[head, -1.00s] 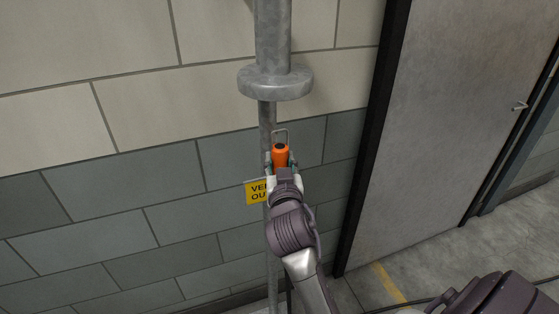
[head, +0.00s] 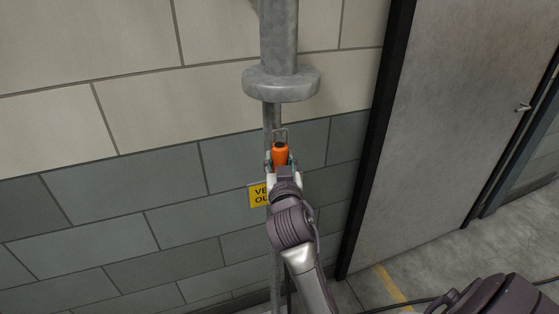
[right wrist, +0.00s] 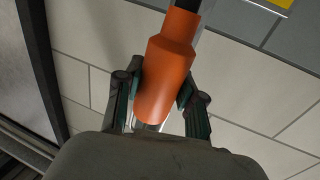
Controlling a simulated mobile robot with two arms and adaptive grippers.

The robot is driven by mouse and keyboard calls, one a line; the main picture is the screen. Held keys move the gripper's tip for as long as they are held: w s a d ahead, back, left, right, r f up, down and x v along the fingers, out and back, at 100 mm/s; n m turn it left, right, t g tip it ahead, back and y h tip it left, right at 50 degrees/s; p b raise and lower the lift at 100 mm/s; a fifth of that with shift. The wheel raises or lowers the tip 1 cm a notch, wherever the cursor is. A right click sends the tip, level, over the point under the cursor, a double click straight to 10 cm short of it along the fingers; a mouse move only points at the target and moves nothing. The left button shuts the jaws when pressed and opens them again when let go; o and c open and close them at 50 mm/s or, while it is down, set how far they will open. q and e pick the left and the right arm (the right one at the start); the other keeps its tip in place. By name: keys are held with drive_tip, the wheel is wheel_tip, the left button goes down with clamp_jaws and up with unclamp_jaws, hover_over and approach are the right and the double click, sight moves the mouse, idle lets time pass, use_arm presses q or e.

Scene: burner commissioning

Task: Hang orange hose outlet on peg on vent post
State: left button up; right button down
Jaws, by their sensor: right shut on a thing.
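The orange hose outlet (head: 280,155) is held upright in front of the grey vent post (head: 272,118). It has a wire loop (head: 281,133) at its top. My right gripper (head: 280,163) is shut on it, with one finger on each side. The right wrist view shows the outlet (right wrist: 168,65) between the green-padded fingers (right wrist: 160,105). The peg is not clearly visible; I cannot tell whether the loop touches the post. My left gripper is not in view.
A wide pipe flange (head: 281,84) is above the outlet. A grey door (head: 450,110) stands to the right. A dark hose (head: 425,301) lies on the floor.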

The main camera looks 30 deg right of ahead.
sight(278, 116)
drive_tip(key=shift+w+d+f, duration=0.1)
drive_tip(key=shift+w+d, duration=0.05)
drive_tip(key=c, duration=0.7)
unclamp_jaws()
drive_tip(key=shift+o, duration=0.4)
wheel_tip(278, 116, up, 10)
